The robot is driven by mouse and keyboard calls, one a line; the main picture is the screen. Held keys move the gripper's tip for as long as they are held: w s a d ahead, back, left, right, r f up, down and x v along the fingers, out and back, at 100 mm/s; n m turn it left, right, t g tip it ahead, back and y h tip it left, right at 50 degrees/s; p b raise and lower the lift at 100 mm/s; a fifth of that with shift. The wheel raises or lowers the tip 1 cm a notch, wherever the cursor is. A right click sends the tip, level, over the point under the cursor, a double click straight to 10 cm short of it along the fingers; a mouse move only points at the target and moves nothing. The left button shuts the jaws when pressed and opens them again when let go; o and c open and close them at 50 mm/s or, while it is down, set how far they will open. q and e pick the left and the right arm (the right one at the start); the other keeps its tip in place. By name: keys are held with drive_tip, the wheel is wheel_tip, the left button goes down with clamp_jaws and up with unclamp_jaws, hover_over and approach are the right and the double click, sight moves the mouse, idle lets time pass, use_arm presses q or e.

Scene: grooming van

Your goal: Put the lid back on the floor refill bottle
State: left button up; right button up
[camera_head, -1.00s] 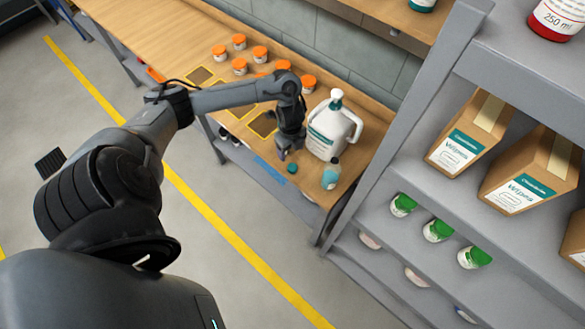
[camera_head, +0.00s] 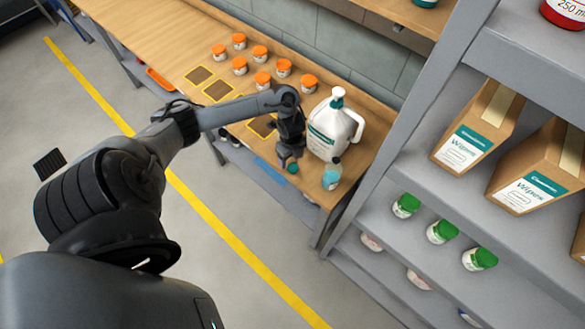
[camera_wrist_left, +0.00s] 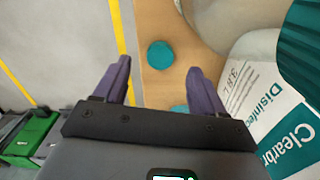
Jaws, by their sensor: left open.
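A small teal lid (camera_head: 292,168) lies on the wooden bench near its front edge. In the left wrist view the lid (camera_wrist_left: 160,54) shows as a flat disc, centred just beyond the spread fingertips. My left gripper (camera_head: 288,160) points down over it, open and empty; its two fingers (camera_wrist_left: 158,68) also show in the wrist view. A small bottle with blue contents (camera_head: 332,178) stands upright to the right of the lid. Its mouth is too small to make out. A big white jug (camera_head: 330,130) with a teal top stands behind both. My right gripper is not in view.
Several orange-lidded jars (camera_head: 262,80) stand along the bench to the left, near dark yellow-edged squares (camera_head: 219,91). A grey shelf unit (camera_head: 365,200) with green-lidded jars (camera_head: 442,232) and wipes boxes (camera_head: 478,125) rises close on the right. The jug stands close beside my gripper.

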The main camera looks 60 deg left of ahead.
sight(292, 167)
use_arm(q)
drive_tip(key=f, duration=0.4)
drive_tip(key=shift+d+f, duration=0.2)
drive_tip(key=shift+d, duration=0.05)
drive_tip(key=shift+f, duration=0.35)
drive_tip(key=shift+w, duration=0.1)
drive_tip(key=c, duration=1.1)
drive_tip(key=shift+r, duration=0.1)
